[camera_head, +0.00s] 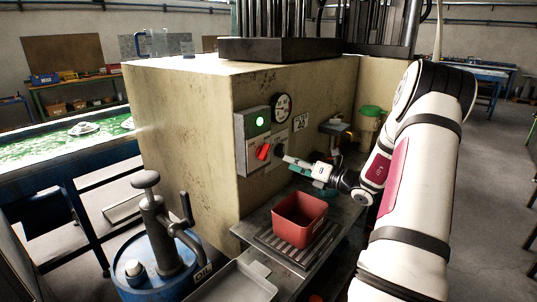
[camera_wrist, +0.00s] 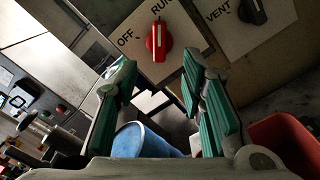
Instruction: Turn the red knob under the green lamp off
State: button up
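The red knob (camera_head: 262,152) sits on a grey control box on the side of the beige cabinet, below the lit green lamp (camera_head: 260,121). In the wrist view the red knob (camera_wrist: 158,42) is at the top centre, with its white line pointing up towards the RUN label and OFF to its left. My gripper (camera_head: 291,160) is to the right of the knob in the head view. In the wrist view my gripper (camera_wrist: 160,76) is open and empty, its green-padded fingers apart, with the knob beyond the gap. No contact with the knob shows.
A black VENT knob (camera_wrist: 252,10) is right of the red one. A round gauge (camera_head: 281,107) is above. A red bin (camera_head: 299,219) stands on the ledge below my gripper. A blue drum with a pump (camera_head: 150,262) stands at front left.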

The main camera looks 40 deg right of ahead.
aim_at(268, 153)
jog(key=w, duration=0.3)
jog(key=w+a, duration=0.1)
jog(key=w, duration=0.7)
jog(key=shift+a+p, duration=0.3)
grip_shut()
